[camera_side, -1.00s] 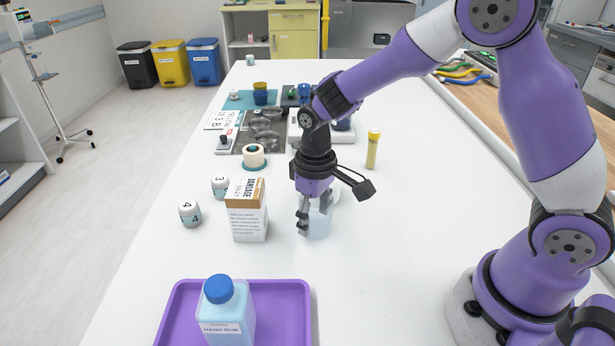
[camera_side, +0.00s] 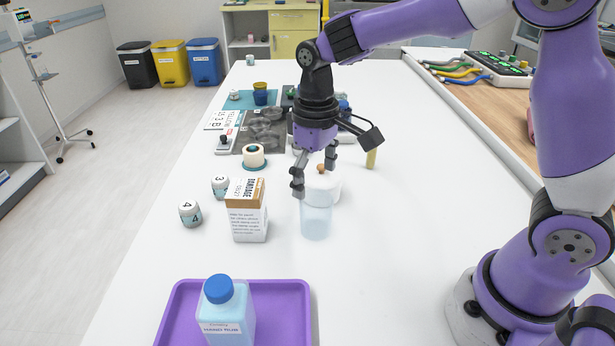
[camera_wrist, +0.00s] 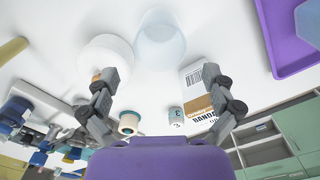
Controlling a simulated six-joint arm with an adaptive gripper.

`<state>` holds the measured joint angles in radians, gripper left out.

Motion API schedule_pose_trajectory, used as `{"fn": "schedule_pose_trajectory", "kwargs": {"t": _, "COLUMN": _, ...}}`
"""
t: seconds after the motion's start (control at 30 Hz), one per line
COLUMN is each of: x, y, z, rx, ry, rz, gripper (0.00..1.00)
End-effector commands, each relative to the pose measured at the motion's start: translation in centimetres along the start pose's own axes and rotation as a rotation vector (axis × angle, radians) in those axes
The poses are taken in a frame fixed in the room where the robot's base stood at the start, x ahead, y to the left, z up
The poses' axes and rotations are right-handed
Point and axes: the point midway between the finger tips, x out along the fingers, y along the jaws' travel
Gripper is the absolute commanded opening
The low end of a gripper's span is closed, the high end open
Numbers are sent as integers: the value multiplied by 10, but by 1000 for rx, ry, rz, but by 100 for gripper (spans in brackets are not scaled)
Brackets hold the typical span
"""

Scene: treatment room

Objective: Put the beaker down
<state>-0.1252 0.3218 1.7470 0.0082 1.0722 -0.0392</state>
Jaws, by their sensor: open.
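The beaker (camera_side: 316,218), a clear pale-blue cup, stands upright on the white table (camera_side: 400,260), right of the bandage box. It also shows in the wrist view (camera_wrist: 160,42), at the top middle. My gripper (camera_side: 315,178) is open and empty above the beaker, apart from it. In the wrist view the two fingers (camera_wrist: 168,98) are spread wide with nothing between them. A round white container (camera_side: 331,184) with a small orange-brown knob stands just behind the beaker, partly hidden by it and my gripper.
The bandage box (camera_side: 247,211) stands close on the left, with two numbered jars, one of them marked 4 (camera_side: 190,213). A purple tray (camera_side: 290,292) with a blue-capped hand rub bottle (camera_side: 226,312) lies in front. A tape roll (camera_side: 254,156) is farther back. The table to the right is clear.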

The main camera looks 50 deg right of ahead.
Motion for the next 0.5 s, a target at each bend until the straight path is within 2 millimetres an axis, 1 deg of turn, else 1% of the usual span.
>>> {"fn": "schedule_pose_trajectory", "kwargs": {"t": 0.03, "x": -10, "y": 0, "z": 0, "rx": 0, "ry": 5, "rz": 0, "gripper": 97}}
{"fn": "schedule_pose_trajectory", "kwargs": {"t": 0.1, "x": -21, "y": 0, "z": -1, "rx": 0, "ry": 3, "rz": 0, "gripper": 97}}
{"fn": "schedule_pose_trajectory", "kwargs": {"t": 0.27, "x": -38, "y": 1, "z": 2, "rx": 3, "ry": 11, "rz": 1, "gripper": 97}}
{"fn": "schedule_pose_trajectory", "kwargs": {"t": 0.37, "x": -52, "y": 4, "z": 15, "rx": 19, "ry": 58, "rz": 2, "gripper": 97}}
{"fn": "schedule_pose_trajectory", "kwargs": {"t": 0.47, "x": -69, "y": 10, "z": 38, "rx": 47, "ry": 146, "rz": 6, "gripper": 97}}
{"fn": "schedule_pose_trajectory", "kwargs": {"t": 0.5, "x": -75, "y": 12, "z": 50, "rx": 61, "ry": 186, "rz": 9, "gripper": 97}}
